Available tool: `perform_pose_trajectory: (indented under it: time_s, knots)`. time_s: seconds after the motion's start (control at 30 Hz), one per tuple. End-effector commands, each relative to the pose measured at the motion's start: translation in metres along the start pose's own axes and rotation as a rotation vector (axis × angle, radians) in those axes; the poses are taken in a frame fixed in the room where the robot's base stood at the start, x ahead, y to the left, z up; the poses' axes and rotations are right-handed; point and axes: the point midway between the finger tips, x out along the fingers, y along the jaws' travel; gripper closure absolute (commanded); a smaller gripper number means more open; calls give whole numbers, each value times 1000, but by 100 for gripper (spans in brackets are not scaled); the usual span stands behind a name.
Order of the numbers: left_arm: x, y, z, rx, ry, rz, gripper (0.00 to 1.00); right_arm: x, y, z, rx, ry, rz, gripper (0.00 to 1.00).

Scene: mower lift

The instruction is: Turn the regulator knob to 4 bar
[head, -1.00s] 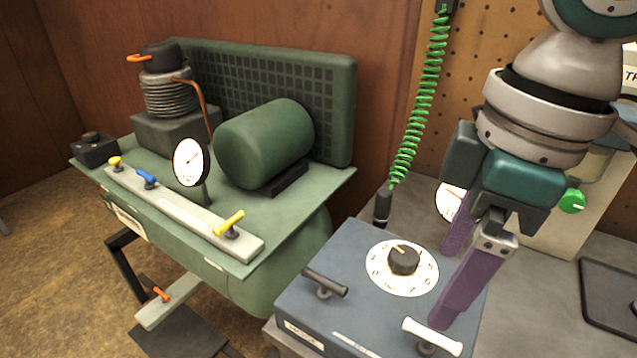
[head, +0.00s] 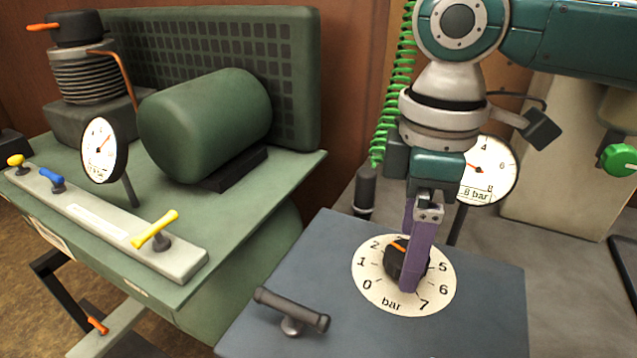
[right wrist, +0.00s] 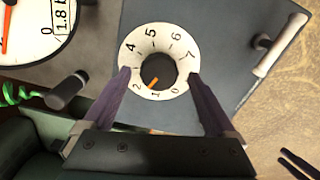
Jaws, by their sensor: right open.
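The regulator knob (head: 394,262) is black with an orange pointer, on a white round dial (head: 376,287) marked 0 to 7 bar on a blue-grey box. In the right wrist view the knob (right wrist: 160,66) has its pointer near the 2. My right gripper (head: 405,262) is open, its purple fingers pointing down over the dial on either side of the knob. The near finger hides part of the knob in the head view. In the right wrist view gaps show between the fingertips (right wrist: 158,74) and the knob. My left gripper is not in view.
A gauge (head: 487,167) behind the box carries a bar readout, 1.8 in the right wrist view (right wrist: 62,18). A dark handle (head: 292,309) stands on the box's left. A green coiled hose (head: 390,110) hangs behind. A green compressor (head: 205,130) stands left.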

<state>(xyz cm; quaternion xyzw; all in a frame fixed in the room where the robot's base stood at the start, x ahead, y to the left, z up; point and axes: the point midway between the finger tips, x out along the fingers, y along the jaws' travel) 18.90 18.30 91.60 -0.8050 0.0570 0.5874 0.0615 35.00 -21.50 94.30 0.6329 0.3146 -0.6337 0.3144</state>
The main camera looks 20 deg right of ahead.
Motion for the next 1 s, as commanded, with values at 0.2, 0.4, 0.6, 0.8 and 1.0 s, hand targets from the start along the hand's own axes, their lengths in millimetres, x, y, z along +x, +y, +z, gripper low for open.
perform_pose_trajectory:
  time_s: [0.2, 0.4, 0.6, 0.8, 1.0]
  knots:
    - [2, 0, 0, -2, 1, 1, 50, 11, 0, 0, -1, 1, 2, 9]
    - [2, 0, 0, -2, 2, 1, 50, 11, 0, 0, -1, 1, 2, 10]
    - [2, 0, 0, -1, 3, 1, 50, 11, 0, 0, -1, 1, 1, 32]
    - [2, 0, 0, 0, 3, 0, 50, 11, 0, 0, -1, 1, 1, 55]
    - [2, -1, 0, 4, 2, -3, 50, 11, 0, 0, -1, 1, 2, 77]
